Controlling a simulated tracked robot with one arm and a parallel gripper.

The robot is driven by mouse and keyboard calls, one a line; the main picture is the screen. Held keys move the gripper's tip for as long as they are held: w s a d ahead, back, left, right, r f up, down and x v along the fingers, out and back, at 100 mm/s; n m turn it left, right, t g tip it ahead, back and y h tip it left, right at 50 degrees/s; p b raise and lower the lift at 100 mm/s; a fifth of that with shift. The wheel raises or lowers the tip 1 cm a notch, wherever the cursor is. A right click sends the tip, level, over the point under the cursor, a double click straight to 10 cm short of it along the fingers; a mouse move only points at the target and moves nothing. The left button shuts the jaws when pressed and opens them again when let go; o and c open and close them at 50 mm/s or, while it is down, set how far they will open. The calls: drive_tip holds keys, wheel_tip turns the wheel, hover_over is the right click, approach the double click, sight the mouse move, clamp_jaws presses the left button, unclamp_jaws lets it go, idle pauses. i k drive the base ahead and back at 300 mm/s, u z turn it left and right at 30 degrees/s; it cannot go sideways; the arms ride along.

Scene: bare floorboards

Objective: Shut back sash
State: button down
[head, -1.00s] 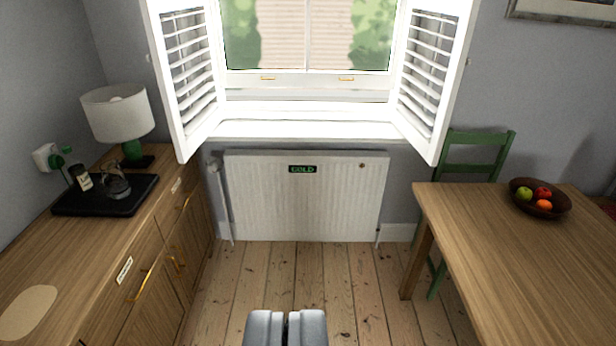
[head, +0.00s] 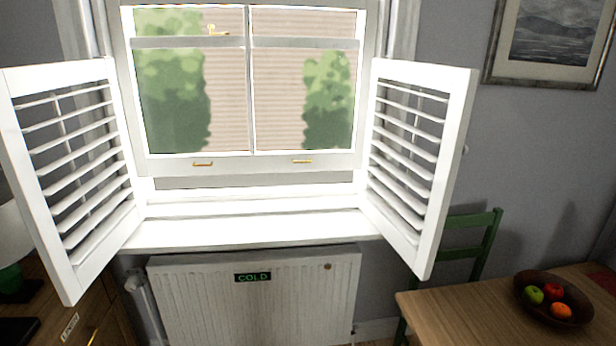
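The back sash window (head: 250,165) fills the upper middle, framed in white, with foliage and a pale slatted surface behind the glass. Its lower sash has two brass lifts, the left lift (head: 203,163) and the right lift (head: 302,161), on its bottom rail. A narrow greyish strip (head: 255,182) shows between that rail and the white sill (head: 250,229), and it looks like a gap. My gripper is outside the picture.
A left shutter (head: 70,170) and a right shutter (head: 420,165) stand swung open into the room. A white radiator (head: 255,305) with a COLD sign is under the sill. A wooden table (head: 450,315), fruit bowl (head: 553,300) and green chair (head: 478,240) stand at right, a sideboard (head: 85,300) at left.

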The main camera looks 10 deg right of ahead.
sight(148, 166)
drive_tip(key=i, duration=2.85)
drive_tip(key=u, duration=0.1)
